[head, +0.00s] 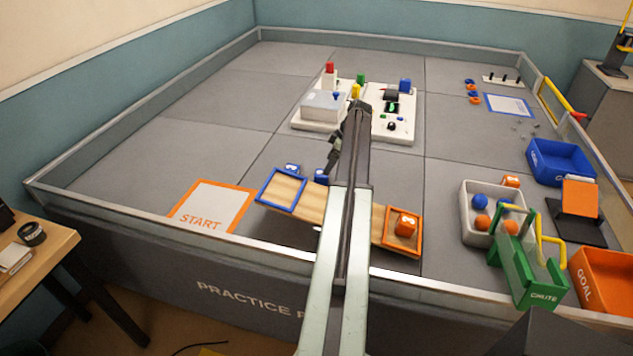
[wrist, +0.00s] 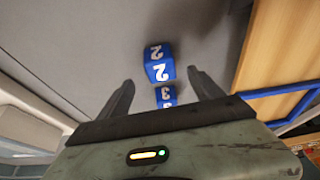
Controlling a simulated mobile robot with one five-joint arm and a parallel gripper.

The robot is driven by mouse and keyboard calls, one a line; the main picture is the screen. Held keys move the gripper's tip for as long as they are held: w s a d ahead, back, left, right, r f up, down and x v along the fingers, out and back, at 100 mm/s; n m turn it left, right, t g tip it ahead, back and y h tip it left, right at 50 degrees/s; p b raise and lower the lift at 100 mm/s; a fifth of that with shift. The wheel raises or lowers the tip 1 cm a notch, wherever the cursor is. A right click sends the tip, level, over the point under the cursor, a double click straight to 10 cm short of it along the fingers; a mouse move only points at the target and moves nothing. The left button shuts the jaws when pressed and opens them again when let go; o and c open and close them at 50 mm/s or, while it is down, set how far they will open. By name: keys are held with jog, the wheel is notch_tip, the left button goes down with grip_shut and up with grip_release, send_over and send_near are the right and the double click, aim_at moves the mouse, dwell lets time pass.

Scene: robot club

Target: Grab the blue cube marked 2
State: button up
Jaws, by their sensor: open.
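The blue cube marked 2 (wrist: 159,65) shows in the wrist view, just past the fingertips and roughly centred between them. A second blue cube marked 3 (wrist: 166,96) shows below it in the picture, between the fingers. My gripper (wrist: 161,82) is open, with nothing held. In the head view, two small blue cubes lie behind the ramp, one at the left (head: 292,169) and one closer to my arm (head: 322,176). I cannot tell there which is marked 2. My gripper (head: 335,155) hangs near the right one, and my arm hides part of the area.
A wooden ramp (head: 316,205) with a blue frame and an orange frame lies in front of the cubes. An orange cube (head: 406,224) sits in the orange frame. A white board with blocks (head: 318,124) stands behind. The floor left of the cubes is clear.

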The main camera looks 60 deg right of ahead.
aim_at(322, 176)
jog(key=b+x, duration=0.2)
jog(key=shift+w+f, duration=0.15)
jog(key=shift+f, duration=0.1)
jog(key=shift+w+a+f, duration=0.1)
jog(key=shift+w+a, duration=0.05)
jog(key=shift+w, duration=0.05)
jog(key=b+x, duration=0.5)
jog(key=shift+s+f, duration=0.2)
jog(key=shift+r, duration=0.2)
jog(key=c, duration=1.4)
notch_tip(322, 176, up, 10)
jog(key=p, duration=1)
jog(key=shift+r, duration=0.15)
jog(key=shift+c, duration=0.2)
